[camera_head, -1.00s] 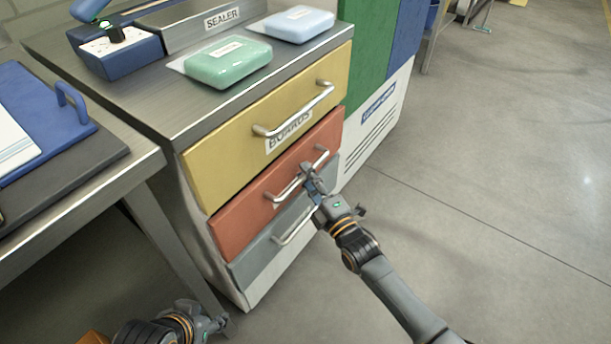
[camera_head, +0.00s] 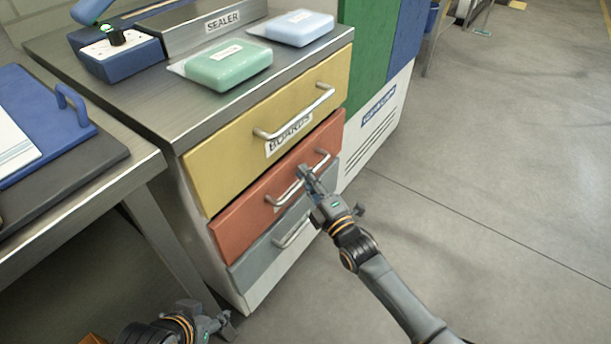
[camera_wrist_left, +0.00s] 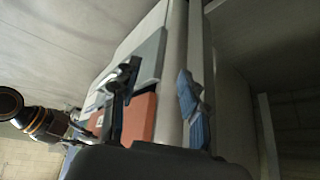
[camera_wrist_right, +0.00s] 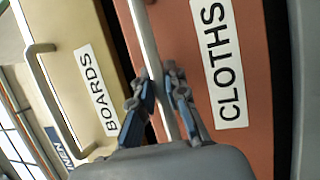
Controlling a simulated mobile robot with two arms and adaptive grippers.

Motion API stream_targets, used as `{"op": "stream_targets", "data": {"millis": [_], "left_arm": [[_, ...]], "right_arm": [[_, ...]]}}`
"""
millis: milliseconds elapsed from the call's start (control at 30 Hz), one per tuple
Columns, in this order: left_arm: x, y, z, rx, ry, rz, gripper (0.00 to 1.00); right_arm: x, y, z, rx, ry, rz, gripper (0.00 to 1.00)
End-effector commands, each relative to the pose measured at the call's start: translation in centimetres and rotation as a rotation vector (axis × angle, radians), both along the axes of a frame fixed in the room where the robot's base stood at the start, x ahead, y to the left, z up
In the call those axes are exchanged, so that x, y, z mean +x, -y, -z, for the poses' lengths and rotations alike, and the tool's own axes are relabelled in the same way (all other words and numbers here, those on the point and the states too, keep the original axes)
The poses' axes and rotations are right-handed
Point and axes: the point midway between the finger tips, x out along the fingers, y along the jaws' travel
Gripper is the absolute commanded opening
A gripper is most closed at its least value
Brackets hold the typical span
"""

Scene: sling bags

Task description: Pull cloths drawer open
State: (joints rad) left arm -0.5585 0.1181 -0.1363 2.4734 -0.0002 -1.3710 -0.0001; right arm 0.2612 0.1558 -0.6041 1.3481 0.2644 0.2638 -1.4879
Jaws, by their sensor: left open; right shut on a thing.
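The cloths drawer (camera_head: 240,238) is the red middle drawer of the cabinet in the head view. Its CLOTHS label (camera_wrist_right: 220,65) shows in the right wrist view. My right gripper (camera_head: 305,176) is shut on the drawer's metal bar handle (camera_wrist_right: 150,45), with one finger on each side of the bar. The red front looks about level with the other drawer fronts; any small gap is hard to tell. My left gripper (camera_head: 222,320) is open and empty, low in front of the cabinet's left corner. Its fingers stand well apart in the left wrist view (camera_wrist_left: 155,95).
The yellow BOARDS drawer (camera_head: 225,160) is above and a grey drawer (camera_head: 265,258) below, each with a bar handle. The steel counter (camera_head: 150,110) carries a sealer (camera_head: 120,52) and green and blue packs. A table (camera_head: 135,165) stands left. Floor to the right is clear.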

Motion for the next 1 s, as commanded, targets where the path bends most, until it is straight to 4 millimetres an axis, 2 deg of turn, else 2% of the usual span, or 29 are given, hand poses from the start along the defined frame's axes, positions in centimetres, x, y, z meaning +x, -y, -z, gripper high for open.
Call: {"op": "stream_targets", "data": {"millis": [267, 533, 733, 1000], "left_arm": [[-5.1, -1.5, 0.7, 0.048, -0.232, -0.02, 0.45], [-4.8, -1.4, -1.2, 0.045, -0.222, -0.019, 0.45], [-3.5, -1.2, 4.5, 0.047, -0.256, -0.015, 0.45], [-3.4, -1.0, 11.0, 0.05, -0.287, -0.008, 0.45]], "right_arm": [[-1.5, 2.0, -0.1, -0.004, -0.003, 0.0, 0.0], [-4.0, 5.4, 0.0, -0.005, -0.006, 0.001, 0.0], [-6.2, 8.4, -0.1, -0.006, -0.007, 0.001, 0.0], [-9.7, 13.2, 0.0, -0.006, -0.008, 0.0, 0.0]]}}
